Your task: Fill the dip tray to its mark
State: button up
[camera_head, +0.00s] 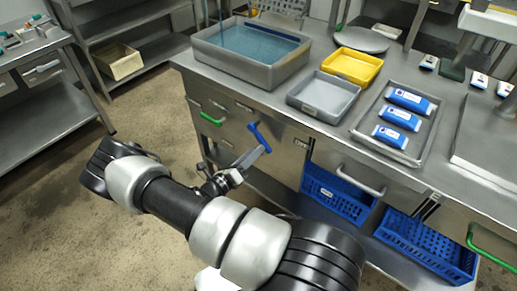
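A large grey basin (197,54) holding blue liquid (255,42) stands at the back left of the steel bench. A smaller, shallow grey tray (319,111) sits at the bench's front edge and looks empty; I see no liquid or mark in it. I cannot tell for sure which of the two is the dip tray.
A yellow tray (352,66) and a round grey plate (362,39) stand behind the small tray. A metal tray (424,149) with blue-and-white packs (398,117) lies to its right. Blue crates (425,245) sit under the bench. Open floor (45,210) lies left.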

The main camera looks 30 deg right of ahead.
aim_at(260, 138)
jog(key=x, duration=0.3)
jog(key=shift+w+d, duration=0.1)
grip_shut()
